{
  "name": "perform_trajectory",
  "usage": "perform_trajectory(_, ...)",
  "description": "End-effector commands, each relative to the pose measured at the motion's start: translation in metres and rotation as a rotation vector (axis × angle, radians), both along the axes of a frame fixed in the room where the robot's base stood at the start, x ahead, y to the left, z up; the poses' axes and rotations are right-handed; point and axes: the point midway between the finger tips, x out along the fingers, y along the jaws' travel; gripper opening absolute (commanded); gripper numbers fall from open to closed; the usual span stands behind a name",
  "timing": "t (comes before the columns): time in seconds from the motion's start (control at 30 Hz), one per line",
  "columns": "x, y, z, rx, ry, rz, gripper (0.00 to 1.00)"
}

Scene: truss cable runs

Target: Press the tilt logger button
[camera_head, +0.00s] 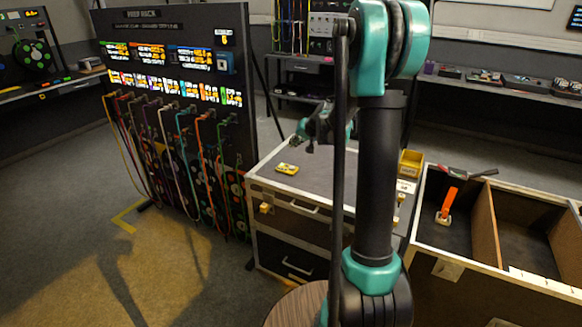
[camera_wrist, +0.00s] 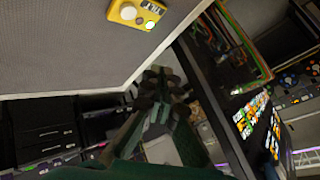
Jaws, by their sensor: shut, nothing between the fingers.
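A small yellow device, which looks like the tilt logger (camera_head: 287,168), lies on the grey top of the flight case (camera_head: 330,168). In the wrist view the yellow device (camera_wrist: 135,14) is at the top edge, partly cut off, with a small display and round pale parts on its face. I cannot tell for sure which of these is the button. My gripper (camera_head: 302,138) is above the case top, near the device and apart from it. In the wrist view my gripper (camera_wrist: 160,82) is shut and empty, pointing past the device's side.
A prep rack (camera_head: 175,60) with several hanging coloured cables stands left of the case. An open crate (camera_head: 500,262) with dividers and an orange-handled tool (camera_head: 449,203) stands at right. A yellow bin (camera_head: 411,162) is at the case's right. Benches line the back.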

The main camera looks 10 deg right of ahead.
Motion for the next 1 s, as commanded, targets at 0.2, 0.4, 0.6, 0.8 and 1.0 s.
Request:
perform_trajectory(0.2,0.011,-0.001,-0.001,0.013,-0.008,-0.006,0.0)
perform_trajectory(0.4,0.01,-0.001,-0.001,0.013,-0.007,-0.005,0.0)
perform_trajectory(0.6,0.011,-0.001,-0.006,0.012,-0.007,-0.006,0.0)
perform_trajectory(0.8,0.01,-0.001,-0.027,0.012,-0.007,-0.006,0.0)
perform_trajectory(1.0,0.01,-0.001,-0.054,0.012,-0.007,-0.006,0.0)
